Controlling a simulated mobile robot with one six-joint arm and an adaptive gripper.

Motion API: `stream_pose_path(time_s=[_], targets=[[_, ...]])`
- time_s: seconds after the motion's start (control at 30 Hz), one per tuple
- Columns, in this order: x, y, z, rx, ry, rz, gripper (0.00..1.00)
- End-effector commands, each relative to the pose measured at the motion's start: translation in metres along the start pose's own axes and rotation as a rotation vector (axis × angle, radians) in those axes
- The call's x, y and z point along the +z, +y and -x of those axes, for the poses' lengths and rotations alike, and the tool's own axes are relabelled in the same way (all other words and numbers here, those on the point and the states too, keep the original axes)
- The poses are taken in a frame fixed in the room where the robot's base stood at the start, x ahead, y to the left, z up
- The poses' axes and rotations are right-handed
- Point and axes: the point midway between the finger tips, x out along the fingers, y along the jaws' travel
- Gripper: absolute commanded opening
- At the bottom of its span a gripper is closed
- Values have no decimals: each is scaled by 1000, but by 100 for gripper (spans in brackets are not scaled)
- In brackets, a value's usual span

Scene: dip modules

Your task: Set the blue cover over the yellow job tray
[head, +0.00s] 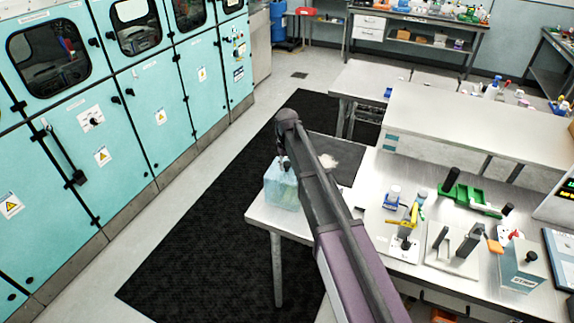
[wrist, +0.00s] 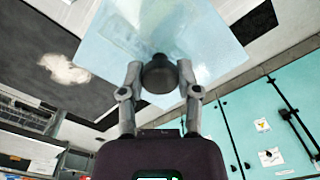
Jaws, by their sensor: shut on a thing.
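The blue cover (head: 281,188) is a clear pale-blue box at the left end of the near bench. My gripper (head: 285,163) is above it, shut on its dark top knob. In the wrist view the cover (wrist: 195,30) fills the top middle, and the knob (wrist: 159,75) sits between the two fingers of my gripper (wrist: 159,80). I cannot tell whether the cover rests on the bench or hangs just above it. A faint greenish tint shows through its lower part. I cannot clearly make out the yellow job tray; my arm hides part of the bench.
The near bench (head: 375,165) holds several fixtures to the right, including a green clamp (head: 470,200), a yellow-handled clamp (head: 405,222) and a grey block (head: 522,265). Teal cabinets (head: 130,130) line the left. A black floor mat (head: 205,235) lies between, clear of objects.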

Motion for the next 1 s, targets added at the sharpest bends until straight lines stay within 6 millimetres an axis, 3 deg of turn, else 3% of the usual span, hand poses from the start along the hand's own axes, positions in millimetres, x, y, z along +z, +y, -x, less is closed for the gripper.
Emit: stream_pose_path(time_s=[0.43,0.47,0.57,1.0], targets=[[0,0,-2,0,0,0,0],[0,0,-2,0,0,0,52],[0,0,-2,0,0,0,82],[0,0,-1,0,0,-1,83]])
